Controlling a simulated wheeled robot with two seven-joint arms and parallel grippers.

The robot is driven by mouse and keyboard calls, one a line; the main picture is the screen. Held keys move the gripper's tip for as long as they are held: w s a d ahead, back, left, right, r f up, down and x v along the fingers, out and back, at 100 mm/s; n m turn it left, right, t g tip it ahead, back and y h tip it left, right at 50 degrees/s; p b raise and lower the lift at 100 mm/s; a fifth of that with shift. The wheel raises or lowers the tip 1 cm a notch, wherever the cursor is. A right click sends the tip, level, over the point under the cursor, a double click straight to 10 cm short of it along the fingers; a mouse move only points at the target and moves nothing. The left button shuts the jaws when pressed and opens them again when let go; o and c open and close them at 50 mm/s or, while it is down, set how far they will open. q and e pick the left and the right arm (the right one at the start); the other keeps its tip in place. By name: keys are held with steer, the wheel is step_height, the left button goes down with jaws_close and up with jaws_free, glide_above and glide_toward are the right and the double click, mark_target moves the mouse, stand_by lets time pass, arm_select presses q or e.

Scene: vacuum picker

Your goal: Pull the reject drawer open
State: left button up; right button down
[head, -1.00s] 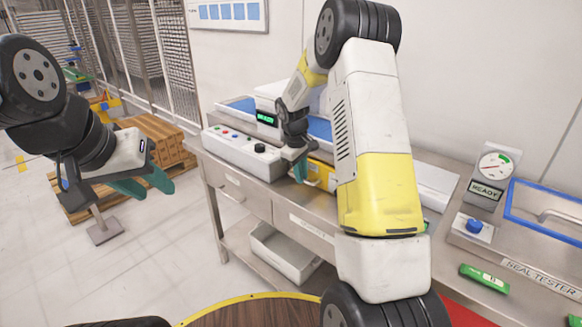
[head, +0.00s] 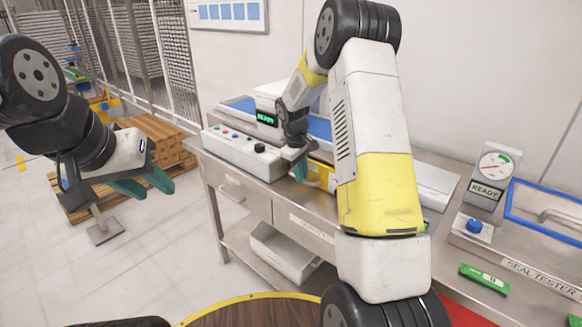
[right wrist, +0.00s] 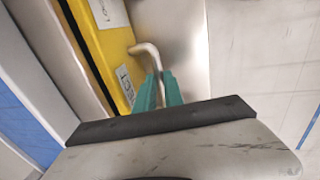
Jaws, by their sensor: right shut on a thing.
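The yellow front (right wrist: 107,50) with white labels, likely the reject drawer, fills the upper left of the right wrist view. A pale bent handle (right wrist: 147,52) comes out from it. My right gripper (right wrist: 160,80) is shut on this handle, its teal fingers on either side of the bar. My arm hides part of the yellow front there. My left gripper (head: 152,187) is open and empty, in the air left of the bench.
The steel bench (head: 300,205) has a bin (head: 282,252) below. The seal tester (head: 545,262) and a green packet (head: 484,279) are at the right. Bare steel lies in front of the yellow front.

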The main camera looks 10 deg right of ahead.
steer(key=s+a, duration=1.2)
steer(key=a, duration=0.4)
steer(key=shift+s, duration=0.2)
steer(key=c, duration=1.5)
jaws_free()
steer(key=shift+o, duration=0.2)
step_height(320, 180, up, 8)
steer(key=s+a, duration=0.1)
steer(key=shift+f, duration=0.15)
